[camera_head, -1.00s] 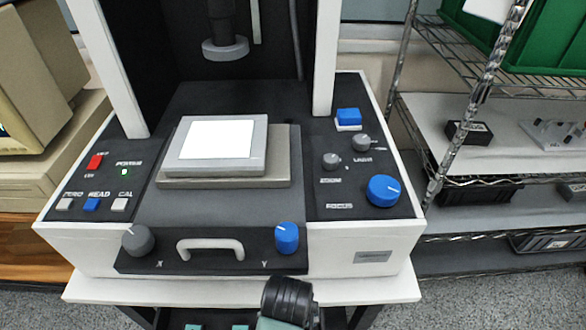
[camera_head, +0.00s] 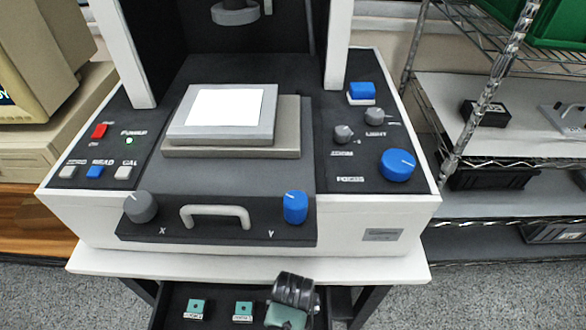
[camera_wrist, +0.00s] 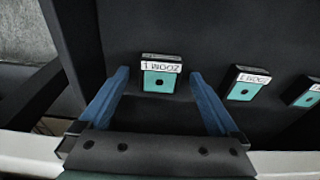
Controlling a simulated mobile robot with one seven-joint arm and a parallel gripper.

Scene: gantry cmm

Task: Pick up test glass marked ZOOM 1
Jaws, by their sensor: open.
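The test glass marked ZOOM 1 (camera_wrist: 159,80) is a small teal plate with a dark centre hole and a white label, upside down in the wrist view. It lies in a dark drawer (camera_wrist: 225,35). My gripper (camera_wrist: 159,74) is open, with its blue fingers to the left and right of this glass and a gap on each side. Nothing is held. In the head view my arm covers the drawer's right part, and I cannot make out the ZOOM 1 glass or my fingertips there.
Two similar teal glasses, a nearer one (camera_wrist: 244,85) and a farther one (camera_wrist: 307,94), lie to the right in the wrist view. The measuring machine (camera_head: 345,222) stands above the drawer, its handle (camera_head: 217,212) facing front. A wire shelf (camera_head: 500,163) stands at right.

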